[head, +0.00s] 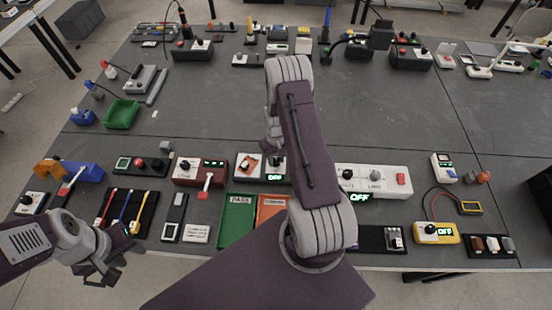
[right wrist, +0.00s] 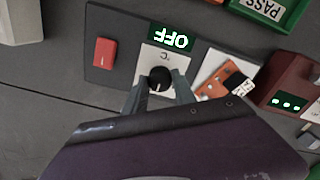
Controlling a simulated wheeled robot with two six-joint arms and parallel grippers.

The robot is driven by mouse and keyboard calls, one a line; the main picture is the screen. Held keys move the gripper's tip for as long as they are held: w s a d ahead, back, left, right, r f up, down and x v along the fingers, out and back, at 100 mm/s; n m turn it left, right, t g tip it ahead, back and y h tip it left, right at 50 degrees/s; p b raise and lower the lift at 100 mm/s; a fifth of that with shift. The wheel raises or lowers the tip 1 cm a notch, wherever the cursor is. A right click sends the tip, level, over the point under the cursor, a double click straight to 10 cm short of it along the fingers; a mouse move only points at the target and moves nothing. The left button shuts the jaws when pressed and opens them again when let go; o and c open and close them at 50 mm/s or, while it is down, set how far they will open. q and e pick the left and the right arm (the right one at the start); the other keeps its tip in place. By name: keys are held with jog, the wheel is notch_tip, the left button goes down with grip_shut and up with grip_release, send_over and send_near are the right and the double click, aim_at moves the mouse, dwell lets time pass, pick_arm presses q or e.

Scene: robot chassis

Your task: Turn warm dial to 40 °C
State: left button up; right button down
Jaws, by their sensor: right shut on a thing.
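The warm dial is a small black knob (right wrist: 160,76) on a white plate marked °C, seen in the right wrist view. My right gripper (right wrist: 158,88) has one finger on each side of this knob and is shut on it. Beside the knob a green display (right wrist: 171,38) reads OFF. The same display shows in the head view (head: 275,178), where my right arm covers part of the dark unit and hides the gripper. My left gripper (head: 108,265) looks open and empty near the table's front left edge, away from the dial.
A red button (right wrist: 104,52) sits on the unit's other side. An orange board (right wrist: 226,92) on a white plate lies close to the knob. A red box (head: 200,172) and a green PASS tray (head: 237,220) stand nearby. The table's middle (head: 210,105) is clear.

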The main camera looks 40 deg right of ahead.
aim_at(276, 160)
jog(key=c, duration=1)
grip_release()
notch_tip(276, 160, up, 9)
jog(key=shift+r+b, duration=0.1)
jog(key=shift+b, duration=0.6)
